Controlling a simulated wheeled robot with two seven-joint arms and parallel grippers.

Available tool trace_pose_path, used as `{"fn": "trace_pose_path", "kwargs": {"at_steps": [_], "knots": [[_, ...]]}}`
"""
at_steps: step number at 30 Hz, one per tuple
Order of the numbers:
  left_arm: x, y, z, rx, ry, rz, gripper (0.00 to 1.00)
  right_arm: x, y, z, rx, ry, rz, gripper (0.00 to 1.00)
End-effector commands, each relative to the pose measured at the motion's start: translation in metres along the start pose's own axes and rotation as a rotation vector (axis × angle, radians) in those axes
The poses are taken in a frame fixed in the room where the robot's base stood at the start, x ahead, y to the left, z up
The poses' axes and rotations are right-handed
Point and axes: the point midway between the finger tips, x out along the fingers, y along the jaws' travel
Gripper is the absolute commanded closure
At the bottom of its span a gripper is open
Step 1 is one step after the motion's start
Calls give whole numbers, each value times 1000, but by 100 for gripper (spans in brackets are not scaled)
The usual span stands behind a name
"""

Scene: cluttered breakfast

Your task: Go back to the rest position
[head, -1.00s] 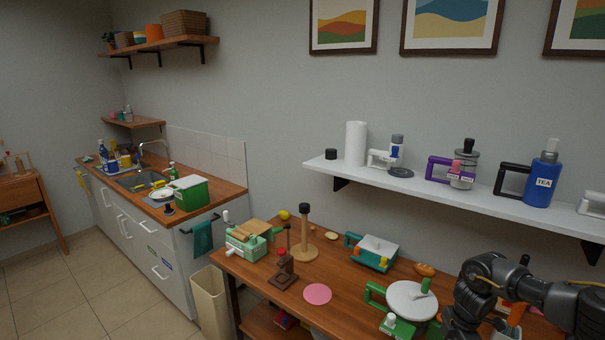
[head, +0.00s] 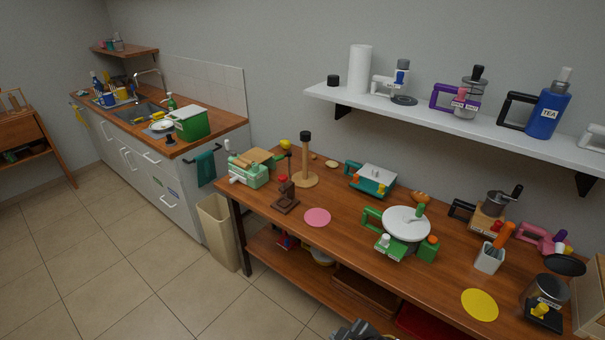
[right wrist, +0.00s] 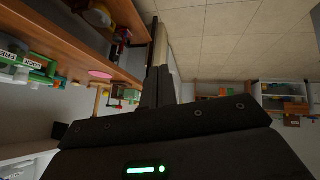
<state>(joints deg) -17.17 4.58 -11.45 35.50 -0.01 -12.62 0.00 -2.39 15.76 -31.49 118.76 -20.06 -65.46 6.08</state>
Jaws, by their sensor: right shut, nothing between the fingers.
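My right gripper (head: 360,331) shows only as a small dark piece at the bottom edge of the head view, in front of the wooden table (head: 345,238). In the right wrist view its dark fingers (right wrist: 158,76) are together and empty, touching nothing that I can see. My left gripper is not in view.
The table holds a pink disc (head: 317,217), a yellow disc (head: 480,304), a round white lid (head: 406,223), a white utensil cup (head: 489,257) and other kitchen items. A beige bin (head: 218,232) stands left of it. The tiled floor (head: 130,270) on the left is clear.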

Motion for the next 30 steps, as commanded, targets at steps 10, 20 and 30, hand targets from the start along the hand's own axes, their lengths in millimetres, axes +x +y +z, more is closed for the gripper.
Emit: {"fn": "trace_pose_path", "kwargs": {"at_steps": [10,20,30], "knots": [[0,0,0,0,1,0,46,-92,-2,109,462,-272,102,100],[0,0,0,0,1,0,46,-158,-18,174,690,-451,142,100],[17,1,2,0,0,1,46,-72,-32,226,689,-483,124,100]]}}
